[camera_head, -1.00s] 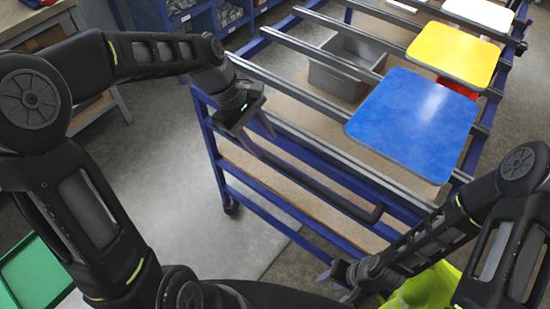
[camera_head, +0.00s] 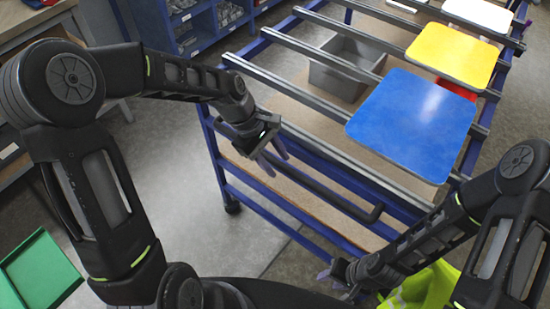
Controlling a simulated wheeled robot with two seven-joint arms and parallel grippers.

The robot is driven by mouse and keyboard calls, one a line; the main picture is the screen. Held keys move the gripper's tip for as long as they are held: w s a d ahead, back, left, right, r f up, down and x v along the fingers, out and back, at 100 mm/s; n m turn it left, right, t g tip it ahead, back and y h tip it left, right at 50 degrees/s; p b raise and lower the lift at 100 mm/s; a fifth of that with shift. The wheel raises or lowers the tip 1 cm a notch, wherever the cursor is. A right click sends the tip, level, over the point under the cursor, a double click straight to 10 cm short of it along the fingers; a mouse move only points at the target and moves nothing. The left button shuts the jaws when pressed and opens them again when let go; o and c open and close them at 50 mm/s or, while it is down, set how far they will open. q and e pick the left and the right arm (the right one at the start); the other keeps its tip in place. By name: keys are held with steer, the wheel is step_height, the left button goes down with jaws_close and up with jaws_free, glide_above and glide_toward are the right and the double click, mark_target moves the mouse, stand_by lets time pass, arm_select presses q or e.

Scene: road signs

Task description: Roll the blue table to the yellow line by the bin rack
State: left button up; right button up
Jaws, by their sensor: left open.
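The blue table (camera_head: 228,182) is a blue-framed cart on casters, with metal rails across its top. A black push handle (camera_head: 322,185) runs along its near side. My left gripper (camera_head: 272,167) is open, with its fingers pointing down at the left part of the handle; I cannot tell whether they touch it. My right gripper (camera_head: 330,279) is low at the near right, apart from the handle; its jaw gap is unclear. The blue bin rack (camera_head: 193,20) stands at the top left. No yellow line shows.
The table carries a blue panel (camera_head: 412,120), a yellow panel (camera_head: 455,52), a white panel (camera_head: 480,13) and a grey bin (camera_head: 338,78). A green tray (camera_head: 40,272) is at the lower left. Grey floor (camera_head: 165,185) is clear left of the table.

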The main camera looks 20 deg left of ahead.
arm_select(q)
steer(key=c, duration=0.9)
steer(key=shift+f, duration=0.1)
steer(key=shift+s, duration=0.2)
stand_by(0.6)
